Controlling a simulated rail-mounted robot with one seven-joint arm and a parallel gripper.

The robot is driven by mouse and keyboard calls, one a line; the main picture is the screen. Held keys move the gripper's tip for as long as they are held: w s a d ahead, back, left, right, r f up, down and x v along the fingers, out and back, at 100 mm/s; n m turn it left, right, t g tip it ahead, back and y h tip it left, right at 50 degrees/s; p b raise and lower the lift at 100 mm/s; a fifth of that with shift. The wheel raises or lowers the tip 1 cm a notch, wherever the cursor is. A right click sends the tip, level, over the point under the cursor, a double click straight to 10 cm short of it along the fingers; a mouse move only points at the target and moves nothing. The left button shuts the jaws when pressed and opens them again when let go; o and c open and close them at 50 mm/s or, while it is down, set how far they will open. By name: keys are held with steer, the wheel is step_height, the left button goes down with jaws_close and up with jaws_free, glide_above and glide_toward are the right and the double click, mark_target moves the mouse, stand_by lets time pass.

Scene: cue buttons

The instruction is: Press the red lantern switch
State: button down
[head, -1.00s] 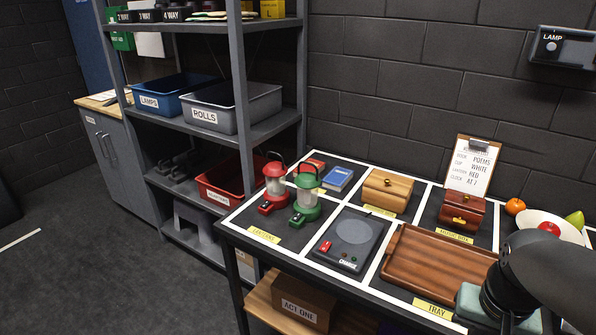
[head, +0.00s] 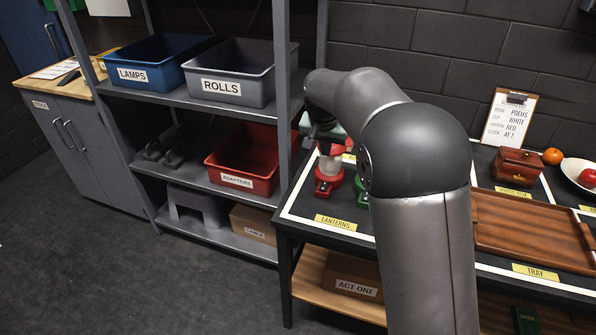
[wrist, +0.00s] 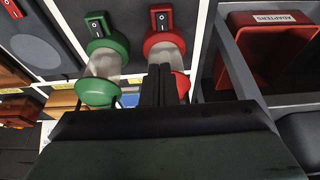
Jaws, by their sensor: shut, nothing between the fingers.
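The red lantern (head: 329,172) stands on the table's lantern section, its top partly covered by my arm's end. In the wrist view the red lantern (wrist: 163,43) shows its red base with a dark rocker switch (wrist: 162,20). My gripper (wrist: 158,68) is shut and empty, its fingertips over the lantern's body, just short of the switch base in the picture. I cannot tell whether they touch. The green lantern (wrist: 101,62) stands to the left with its own switch (wrist: 95,26). In the head view the green lantern (head: 361,192) is mostly hidden behind my arm.
A shelf with a red adapters bin (head: 242,165) stands left of the table, close beside the red lantern. A wooden tray (head: 535,232), a small red-brown box (head: 517,167) and a clipboard (head: 508,118) are to the right. My arm hides the table's middle.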

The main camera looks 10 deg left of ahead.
mark_target(326, 182)
steer(key=shift+w+a, duration=0.1)
stand_by(0.3)
steer(key=x, duration=0.4)
steer(key=p+x, duration=0.1)
steer(key=x, duration=0.4)
steer(key=p+x, duration=0.1)
steer(key=x, duration=0.3)
steer(key=shift+s+a+f, duration=0.1)
steer(key=shift+s+f, duration=0.15)
steer(key=shift+f, duration=0.3)
